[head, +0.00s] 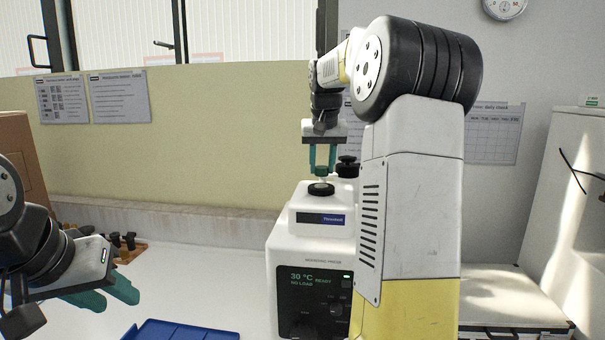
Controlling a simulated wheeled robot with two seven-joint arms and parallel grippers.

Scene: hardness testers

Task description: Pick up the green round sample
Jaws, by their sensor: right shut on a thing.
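The tester's screen reads 30 °C and NO LOAD. My left gripper (112,294) is low at the left, over the white table. Its teal fingers lie close together in this view, and I cannot tell whether they are open.
A blue tray (150,331) is at the bottom edge, left of the tester. A brown rack (130,254) with black knobs stands behind my left gripper. A cardboard box (22,150) is at the far left. A white cabinet (560,215) stands at the right. The table between rack and tester is clear.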

